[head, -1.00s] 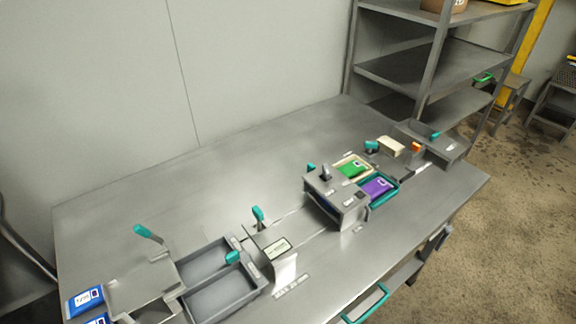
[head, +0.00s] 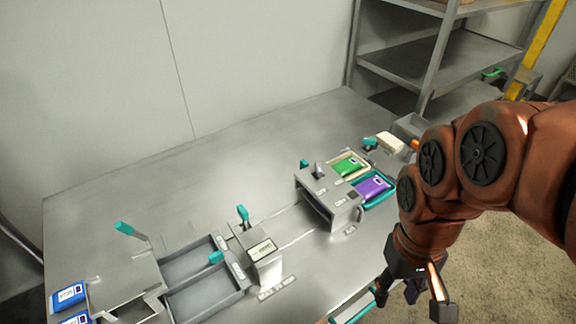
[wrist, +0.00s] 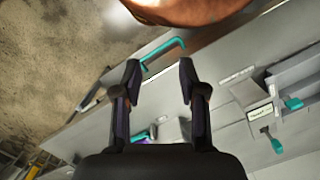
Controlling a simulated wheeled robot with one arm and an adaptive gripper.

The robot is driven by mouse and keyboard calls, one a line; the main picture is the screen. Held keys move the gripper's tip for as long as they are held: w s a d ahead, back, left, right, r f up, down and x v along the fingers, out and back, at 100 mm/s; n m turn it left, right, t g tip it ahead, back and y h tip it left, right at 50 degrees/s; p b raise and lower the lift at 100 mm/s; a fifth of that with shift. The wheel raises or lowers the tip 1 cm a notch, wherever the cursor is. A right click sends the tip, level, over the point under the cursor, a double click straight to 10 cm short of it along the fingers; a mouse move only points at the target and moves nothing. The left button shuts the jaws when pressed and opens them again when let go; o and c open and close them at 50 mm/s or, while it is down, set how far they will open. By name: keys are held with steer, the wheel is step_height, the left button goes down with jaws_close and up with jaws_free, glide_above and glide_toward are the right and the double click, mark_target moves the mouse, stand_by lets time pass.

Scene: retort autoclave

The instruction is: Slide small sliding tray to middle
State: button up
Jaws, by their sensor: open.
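A teal tray with a purple packet (head: 372,187) and a cream tray with a green packet (head: 348,166) sit side by side, right of a grey box-like housing (head: 330,197). A grey two-compartment tray (head: 243,287) with a teal grip (head: 217,257) lies at the left. I cannot tell which is the small sliding tray. My gripper (head: 412,292) is open and empty off the table's front edge. In the wrist view, its spread fingers (wrist: 160,70) point towards a teal bar handle (wrist: 163,55) at the table's front edge, apart from it in the picture.
A teal lever (head: 242,213) stands by a labelled grey block (head: 262,250). A grey shelf rack (head: 440,60) stands at the back right. The table's back half is clear.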

steer(key=w+a+r+n+b, duration=0.2)
steer(key=w+a+n, duration=0.1)
steer(key=w, duration=0.9)
steer(key=n+t+b, duration=0.2)
steer(key=n+b, duration=0.1)
steer(key=b, duration=0.2)
glide_above(304, 161)
steer(key=s, duration=0.1)
steer(key=f, duration=0.8)
steer(key=shift+s+d+f, duration=0.1)
steer(key=shift+s+d, duration=0.05)
steer(key=shift+s, duration=0.05)
steer(key=shift+w+f, duration=0.4)
steer(key=shift+w, duration=0.2)
steer(key=shift+f+p, duration=0.35)
steer(key=shift+f, duration=3.5)
jaws_close()
